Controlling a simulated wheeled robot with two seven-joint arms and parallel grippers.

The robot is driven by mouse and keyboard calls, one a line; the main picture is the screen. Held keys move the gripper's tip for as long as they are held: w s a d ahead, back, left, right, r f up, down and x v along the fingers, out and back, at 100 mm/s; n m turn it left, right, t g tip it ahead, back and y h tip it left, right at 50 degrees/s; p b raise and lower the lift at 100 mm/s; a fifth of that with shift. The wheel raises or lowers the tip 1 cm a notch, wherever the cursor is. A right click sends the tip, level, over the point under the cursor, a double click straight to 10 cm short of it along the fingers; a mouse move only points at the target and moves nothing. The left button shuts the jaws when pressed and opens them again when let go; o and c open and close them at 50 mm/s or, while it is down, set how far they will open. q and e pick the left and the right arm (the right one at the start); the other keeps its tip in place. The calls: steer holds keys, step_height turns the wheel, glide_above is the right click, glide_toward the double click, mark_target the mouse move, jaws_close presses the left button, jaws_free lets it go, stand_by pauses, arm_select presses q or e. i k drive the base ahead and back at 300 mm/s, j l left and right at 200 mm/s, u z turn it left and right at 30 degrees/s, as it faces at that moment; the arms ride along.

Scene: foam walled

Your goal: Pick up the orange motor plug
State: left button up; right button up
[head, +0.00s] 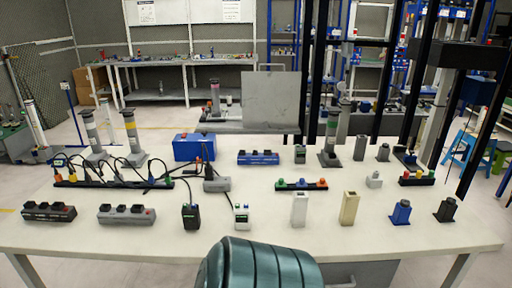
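A small orange plug-like piece (322,182) sits at the right end of a black strip (302,187) in the middle of the white table, beside other coloured pieces. It is too small to tell for certain that it is the motor plug. Another black strip (417,182) to the right holds red and yellow pieces, with an orange-looking one among them. Neither of my grippers is in view.
The white table (300,235) has a clear front strip. Pale blocks (299,210) and (349,209) stand in front of the middle strip. Cables (120,165) tangle over a long strip at left. Tall grey posts (330,140) and a blue box (194,147) stand behind.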

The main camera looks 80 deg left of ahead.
mark_target(59, 177)
steer(key=u, duration=4.1)
